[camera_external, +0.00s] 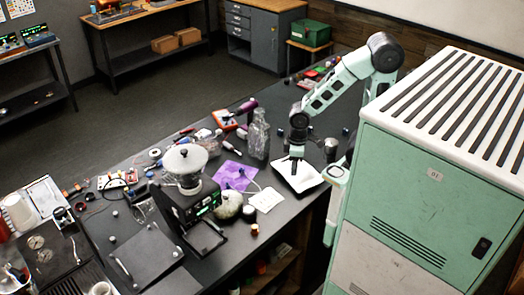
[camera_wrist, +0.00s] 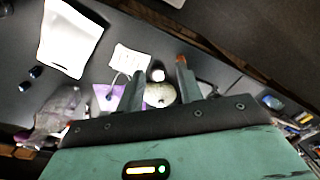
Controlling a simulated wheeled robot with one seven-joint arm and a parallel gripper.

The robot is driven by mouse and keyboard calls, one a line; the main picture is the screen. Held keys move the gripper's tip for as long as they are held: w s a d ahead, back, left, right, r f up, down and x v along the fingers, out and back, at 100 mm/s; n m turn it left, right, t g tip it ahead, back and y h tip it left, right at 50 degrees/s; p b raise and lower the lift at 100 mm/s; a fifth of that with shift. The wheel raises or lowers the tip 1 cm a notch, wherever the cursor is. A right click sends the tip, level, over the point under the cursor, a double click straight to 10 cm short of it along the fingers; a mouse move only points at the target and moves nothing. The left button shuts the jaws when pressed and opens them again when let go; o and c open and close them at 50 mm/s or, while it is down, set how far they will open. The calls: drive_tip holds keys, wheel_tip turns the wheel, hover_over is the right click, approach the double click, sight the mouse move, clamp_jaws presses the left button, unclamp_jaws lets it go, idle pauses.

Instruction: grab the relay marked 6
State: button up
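No relay with a readable 6 shows in either view; the small parts on the bench are too small to tell apart. My gripper (camera_external: 294,165) points down over the white tray (camera_external: 313,184) in the external view. In the wrist view my gripper (camera_wrist: 160,67) has its two fingers wide apart with nothing held between them. A small white-topped jar (camera_wrist: 158,75) and a pale round object (camera_wrist: 160,95) show beyond the fingers. The white tray (camera_wrist: 70,38) lies at upper left, with small dark blue parts (camera_wrist: 36,72) beside it.
The dark bench holds a coffee brewer (camera_external: 184,200), a purple cloth (camera_external: 235,175), a white paper (camera_external: 265,199), a clear glass bottle (camera_external: 259,138) and a metal cup (camera_external: 331,150). A green cabinet (camera_external: 430,190) stands close at right. Loose tools and parts clutter the bench's far side.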

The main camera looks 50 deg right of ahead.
drive_tip(key=shift+o, duration=0.3)
drive_tip(key=shift+o, duration=0.7)
